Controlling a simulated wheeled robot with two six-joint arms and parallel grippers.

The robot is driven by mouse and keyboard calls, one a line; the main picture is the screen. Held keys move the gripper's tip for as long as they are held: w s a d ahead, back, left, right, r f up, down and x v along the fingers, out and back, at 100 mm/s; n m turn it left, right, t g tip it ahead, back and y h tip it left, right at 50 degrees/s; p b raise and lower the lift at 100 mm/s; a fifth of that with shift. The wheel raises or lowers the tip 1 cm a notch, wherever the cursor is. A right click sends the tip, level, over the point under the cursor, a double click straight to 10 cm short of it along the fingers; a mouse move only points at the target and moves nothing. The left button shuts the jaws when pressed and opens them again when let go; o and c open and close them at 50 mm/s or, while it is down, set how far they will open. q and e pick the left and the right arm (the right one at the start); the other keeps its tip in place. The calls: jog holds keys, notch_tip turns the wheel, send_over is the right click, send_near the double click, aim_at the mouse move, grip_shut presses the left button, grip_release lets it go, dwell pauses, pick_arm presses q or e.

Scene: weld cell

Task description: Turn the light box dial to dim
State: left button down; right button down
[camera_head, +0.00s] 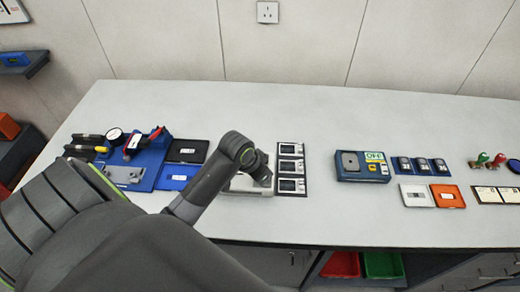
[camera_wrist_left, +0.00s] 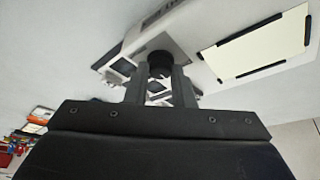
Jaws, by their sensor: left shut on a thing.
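The light box (camera_head: 243,186) is a white box near the front edge of the bench, partly covered by my left arm in the head view. In the left wrist view the light box (camera_wrist_left: 190,25) shows a pale, lit-looking panel (camera_wrist_left: 260,46) with dark clips along its edges. Its dial (camera_wrist_left: 160,60) is a dark round knob on the box's side. My left gripper (camera_wrist_left: 160,78) is shut on the dial, one finger on each side. The dial's marks and setting cannot be read. In the head view my left wrist hides the dial and fingertips. My right gripper is not in view.
A black panel with several small displays (camera_head: 291,169) stands just right of the light box. A blue fixture with a gauge (camera_head: 115,135) and trays are on the left. A blue-grey device (camera_head: 361,167) sits further right. The bench (camera_head: 300,115) is clear behind.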

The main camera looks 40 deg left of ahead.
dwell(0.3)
pick_arm(q)
jog(key=c, duration=1.2)
grip_release()
jog(key=shift+c, duration=0.2)
jog(key=p+v, duration=0.1)
jog(key=v, duration=1.6)
jog(key=shift+s, duration=0.2)
jog(key=shift+r, duration=0.15)
